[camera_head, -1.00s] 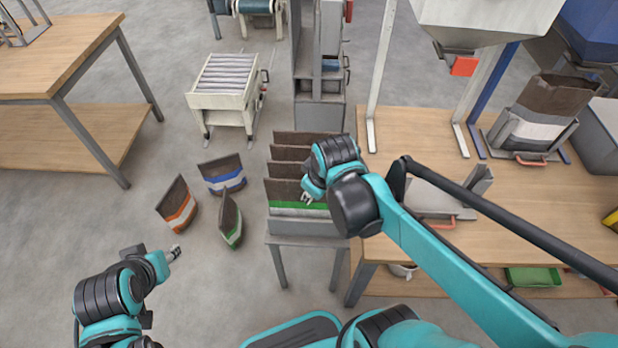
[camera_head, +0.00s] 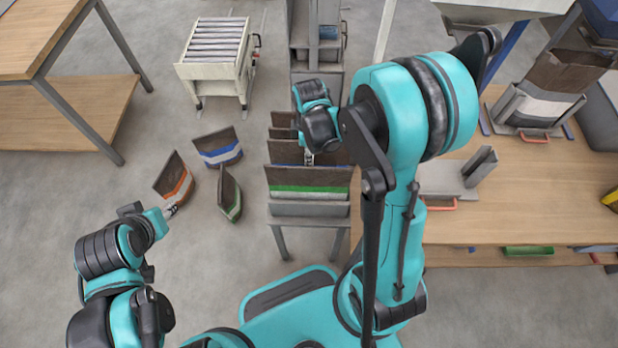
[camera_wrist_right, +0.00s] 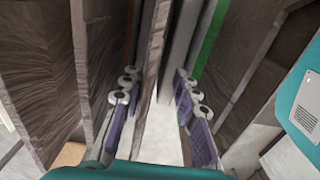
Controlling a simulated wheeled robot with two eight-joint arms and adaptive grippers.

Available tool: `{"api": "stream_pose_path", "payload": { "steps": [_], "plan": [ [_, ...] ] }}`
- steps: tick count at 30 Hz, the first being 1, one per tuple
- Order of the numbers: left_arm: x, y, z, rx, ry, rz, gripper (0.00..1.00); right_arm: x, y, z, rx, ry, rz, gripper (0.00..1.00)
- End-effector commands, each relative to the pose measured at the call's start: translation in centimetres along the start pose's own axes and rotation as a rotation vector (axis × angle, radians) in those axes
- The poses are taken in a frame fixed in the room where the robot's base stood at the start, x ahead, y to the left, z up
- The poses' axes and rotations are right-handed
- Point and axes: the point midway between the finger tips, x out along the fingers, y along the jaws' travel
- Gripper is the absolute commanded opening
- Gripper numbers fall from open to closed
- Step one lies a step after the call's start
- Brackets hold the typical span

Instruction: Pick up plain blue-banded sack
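A brown sack with a thin strip of blue band showing (camera_head: 284,153) stands upright in the grey rack (camera_head: 309,209), just behind the green-banded sack (camera_head: 309,180). My right gripper (camera_head: 308,159) is down at this blue-banded sack's top edge. In the right wrist view, the right gripper (camera_wrist_right: 158,98) is open, its fingers on either side of an upright brown sack wall (camera_wrist_right: 154,55), with gaps visible. Another sack with a blue band (camera_head: 218,149) stands on the floor left of the rack. My left gripper (camera_head: 171,210) is empty above the floor; its opening is too small to tell.
More brown sacks (camera_head: 283,120) stand farther back in the rack. An orange-banded sack (camera_head: 175,181) and a green-banded sack (camera_head: 230,195) are on the floor at left. A wooden workbench (camera_head: 500,220) is close on the right. A roller stand (camera_head: 216,65) is behind.

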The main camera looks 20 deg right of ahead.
Motion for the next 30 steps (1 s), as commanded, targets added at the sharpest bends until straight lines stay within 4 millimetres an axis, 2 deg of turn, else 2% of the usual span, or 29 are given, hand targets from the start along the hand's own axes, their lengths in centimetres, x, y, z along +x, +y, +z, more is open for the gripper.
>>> {"api": "stream_pose_path", "payload": {
  "steps": [1,6,16,19,20,30],
  "plan": [
    [0.6,0.0,0.5,0.0,0.0,0.0,0.4,1.2,-0.2,0.1,0.001,0.0,0.0,0.3],
    [1.5,0.0,1.1,0.0,0.0,0.0,0.4,3.5,-0.4,0.3,0.001,0.0,0.001,0.3],
    [1.6,0.0,1.1,0.0,0.0,0.0,0.4,4.0,-0.5,0.3,0.001,0.0,0.001,0.3],
    [1.6,0.0,1.1,0.0,0.0,0.0,0.4,4.0,-0.5,0.3,0.001,0.0,0.001,0.04],
    [1.6,0.0,1.1,0.0,0.0,0.0,0.4,4.0,-0.5,0.3,0.001,0.0,0.001,0.0],
    [1.6,0.0,1.1,0.0,0.0,0.0,0.4,4.0,-0.5,0.3,0.001,0.0,0.001,0.0]
  ]
}}
